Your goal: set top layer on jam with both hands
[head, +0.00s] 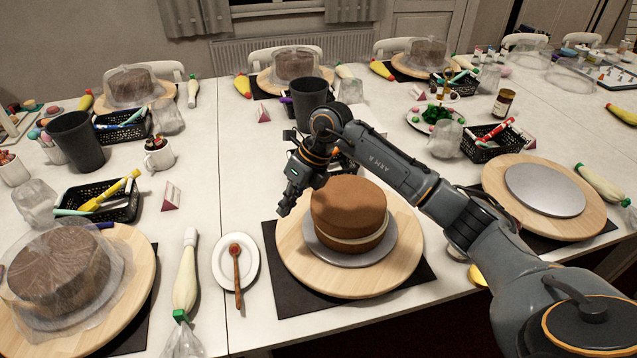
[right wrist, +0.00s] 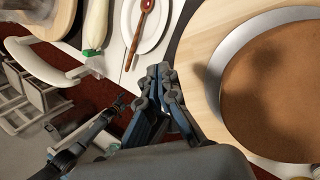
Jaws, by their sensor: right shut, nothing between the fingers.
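The cake (head: 347,205) stands in the middle of the head view. Its brown top layer (head: 348,199) lies over a pale filling band, with a lower brown layer beneath. The jam is not visible. The top looks level, and it also shows in the right wrist view (right wrist: 285,95). My right gripper (head: 285,208) is shut and empty, pointing down just left of the cake, apart from it. In the right wrist view its fingertips (right wrist: 160,72) are together beside the turntable edge. A dark jointed part at that view's lower left looks like my left gripper (right wrist: 115,110); its jaws are unclear.
The cake sits on a silver board (head: 349,257) on a wooden turntable (head: 400,268). A white plate with a spoon (head: 236,262) and a piping bag (head: 187,272) lie to its left. An empty board (head: 545,190) is at right. A dark cup (head: 308,100) stands behind the cake.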

